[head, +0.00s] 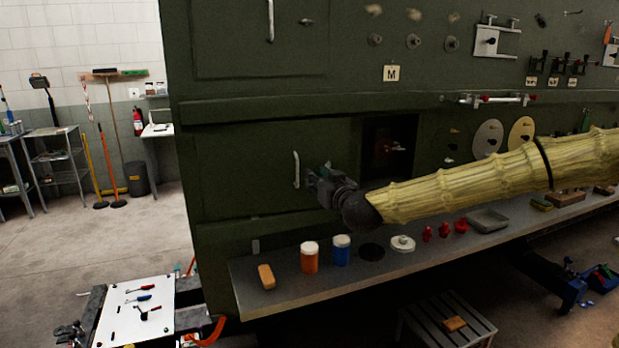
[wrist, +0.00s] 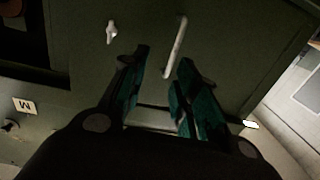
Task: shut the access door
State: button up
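The access door (head: 235,175) is a dark green panel low on the green wall, with a pale vertical bar handle (head: 296,170). It looks nearly flush with the wall; I cannot tell whether it is fully shut. My gripper (head: 318,178) is just right of the handle, in front of the panel. In the wrist view, my gripper (wrist: 164,58) has its two dark green fingers apart, with nothing held. The handle (wrist: 176,45) shows beyond and between the fingertips, and a small latch (wrist: 111,32) is to its left. In the head view the gripper hides the latch.
A dark recess (head: 378,155) with a red fitting is right of the door. A grey shelf (head: 285,291) below holds an orange jar (head: 310,257), a blue jar (head: 341,250) and other small things. Another panel with a handle (head: 270,20) is above. Open floor lies left.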

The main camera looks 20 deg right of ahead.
aim_at(297, 183)
jog(key=shift+n+y, duration=0.3)
jog(key=shift+y, duration=0.2)
jog(key=shift+w+a+p, duration=0.45)
jog(key=shift+w+p, duration=0.1)
jog(key=shift+w, duration=1.1)
jog(key=shift+w+a+p, duration=0.45)
jog(key=shift+w+p, duration=0.1)
jog(key=shift+w, duration=1.1)
jog(key=shift+w+a+p, duration=0.45)
jog(key=shift+w+p, duration=0.1)
jog(key=shift+w, duration=1.1)
jog(key=shift+c, duration=0.4)
grip_shut()
